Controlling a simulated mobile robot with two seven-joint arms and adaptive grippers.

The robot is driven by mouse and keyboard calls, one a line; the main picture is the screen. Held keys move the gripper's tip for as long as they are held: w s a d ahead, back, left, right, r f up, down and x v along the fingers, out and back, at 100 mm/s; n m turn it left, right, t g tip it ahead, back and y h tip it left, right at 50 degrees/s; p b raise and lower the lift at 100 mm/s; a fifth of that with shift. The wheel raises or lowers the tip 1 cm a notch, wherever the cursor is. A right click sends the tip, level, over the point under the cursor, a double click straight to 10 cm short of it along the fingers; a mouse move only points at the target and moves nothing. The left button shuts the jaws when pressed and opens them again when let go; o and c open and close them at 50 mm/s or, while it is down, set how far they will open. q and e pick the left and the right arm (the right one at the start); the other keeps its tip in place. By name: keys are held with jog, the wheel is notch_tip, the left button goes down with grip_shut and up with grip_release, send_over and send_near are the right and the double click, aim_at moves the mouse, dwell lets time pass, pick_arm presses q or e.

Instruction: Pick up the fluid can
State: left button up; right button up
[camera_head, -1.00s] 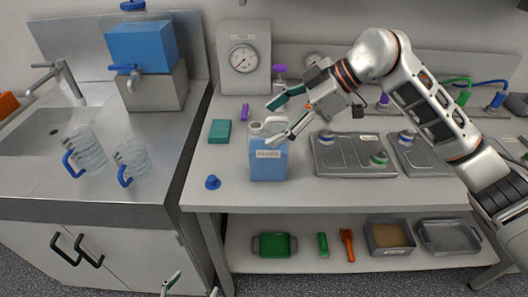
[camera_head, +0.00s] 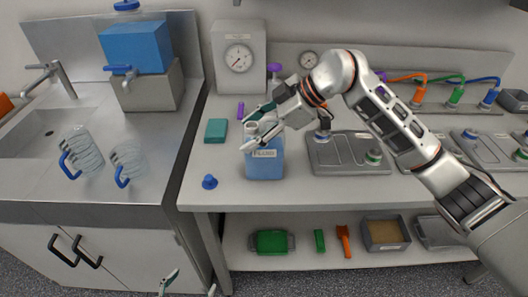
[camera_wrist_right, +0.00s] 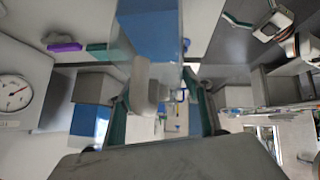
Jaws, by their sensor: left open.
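The fluid can (camera_head: 264,164) is a translucent jug with blue liquid, a white label and a pale top handle. It stands upright on the bench near the front edge. My right gripper (camera_head: 247,129) is at the top of the can, its fingers spread beside the handle and neck. In the right wrist view the can's pale handle (camera_wrist_right: 148,88) lies between my right gripper's fingers (camera_wrist_right: 160,108), with gaps on both sides. My left gripper (camera_head: 190,287) is open and empty at the bottom edge of the head view, low in front of the cabinet.
A blue cap (camera_head: 209,182) and a teal box (camera_head: 216,131) lie left of the can. A metal plate with fittings (camera_head: 348,155) is to its right. A gauge box (camera_head: 239,60) stands behind. Clear jugs (camera_head: 82,150) stand by the sink.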

grip_shut()
